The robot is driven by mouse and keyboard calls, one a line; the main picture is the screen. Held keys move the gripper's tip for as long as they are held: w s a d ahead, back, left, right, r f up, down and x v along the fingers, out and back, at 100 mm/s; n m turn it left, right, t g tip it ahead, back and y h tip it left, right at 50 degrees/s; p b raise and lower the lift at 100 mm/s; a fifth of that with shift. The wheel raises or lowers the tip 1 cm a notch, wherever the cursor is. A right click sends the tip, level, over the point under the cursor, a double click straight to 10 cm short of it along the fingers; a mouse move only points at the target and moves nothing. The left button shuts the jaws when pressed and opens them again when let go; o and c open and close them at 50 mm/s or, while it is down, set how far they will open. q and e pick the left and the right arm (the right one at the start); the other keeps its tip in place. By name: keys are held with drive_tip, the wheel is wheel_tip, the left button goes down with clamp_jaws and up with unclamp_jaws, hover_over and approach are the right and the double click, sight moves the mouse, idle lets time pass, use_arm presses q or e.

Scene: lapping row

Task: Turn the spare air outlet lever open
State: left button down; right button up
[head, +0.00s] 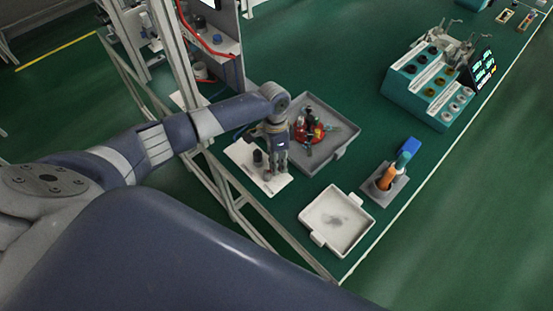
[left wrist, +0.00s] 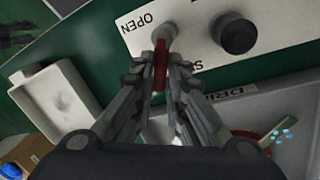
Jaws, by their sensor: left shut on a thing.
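The white outlet plate (head: 242,153) lies on the green bench, with a black knob (head: 258,156) on it. In the left wrist view the plate (left wrist: 285,22) bears the word OPEN at its left and a partly hidden word starting with S lower down. A red lever (left wrist: 160,62) runs down the picture from a grey pivot (left wrist: 164,34) beside OPEN. My left gripper (head: 269,172) reaches down to the plate, and its fingers (left wrist: 160,75) are shut on the lever from both sides. The fingers hide part of the lever. My right gripper is not in view.
A grey tray (head: 345,138) with red and other small items sits just beyond the plate. A white tray (head: 323,238) and a holder with an orange-handled tool (head: 385,180) stand to the right. A teal rack (head: 402,98) is farther back. Posts stand at the left.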

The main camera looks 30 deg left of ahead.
use_arm(q)
drive_tip(key=m, duration=0.3)
drive_tip(key=shift+s+d+r+y+p, duration=0.15)
drive_tip(key=shift+s+d+y+p, duration=0.15)
drive_tip(key=shift+d+p, duration=0.05)
drive_tip(key=m, duration=0.2)
drive_tip(key=s+m+p, duration=0.1)
drive_tip(key=shift+d+m+g+y, duration=0.3)
drive_tip(key=m, duration=0.1)
drive_tip(key=s+m, duration=0.1)
drive_tip(key=shift+d+m+p, duration=0.1)
drive_tip(key=shift+m+p, duration=0.2)
drive_tip(key=shift+p, duration=0.05)
drive_tip(key=shift+s+m+y+p, duration=0.25)
drive_tip(key=shift+m+y, duration=0.05)
drive_tip(key=shift+m, duration=0.55)
drive_tip(key=shift+s+m+y+p, duration=0.2)
drive_tip(key=shift+s+m+y, duration=0.1)
drive_tip(key=shift+m, duration=0.55)
drive_tip(key=c, duration=1.6)
unclamp_jaws()
drive_tip(key=shift+c, duration=0.2)
